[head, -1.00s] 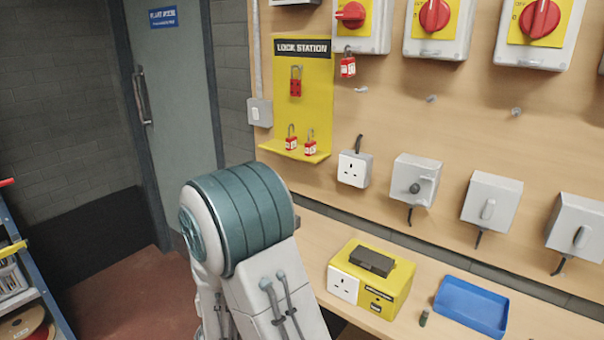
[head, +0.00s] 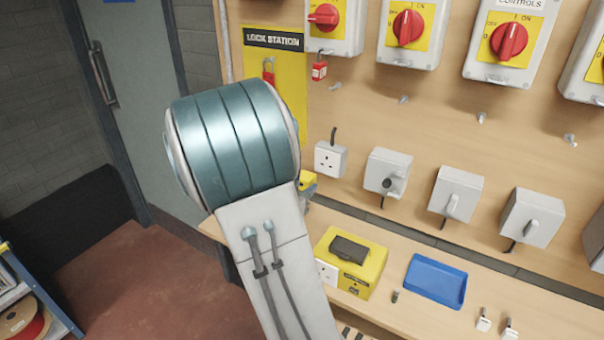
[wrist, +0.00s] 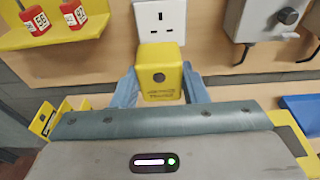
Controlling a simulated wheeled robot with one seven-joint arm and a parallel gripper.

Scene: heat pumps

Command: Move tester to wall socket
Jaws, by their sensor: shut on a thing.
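The tester (wrist: 162,72) is a small yellow block with a dark round spot and dark lettering. My gripper (wrist: 160,88) is shut on it, with a blue finger at each side. The white wall socket (wrist: 160,18) is just above and beyond the tester in the wrist view; I cannot tell the gap between them. In the head view the socket (head: 330,159) is on the wooden board, right of my arm. There, only a yellow bit of the tester (head: 307,182) shows beside my arm, below left of the socket; my arm hides most of the gripper.
A yellow lock station (head: 274,95) with red padlocks is left of the socket. A grey switch box (head: 388,174) is close on its right. On the bench below stand a yellow unit (head: 368,277) with a dark block on top and a blue tray (head: 436,281).

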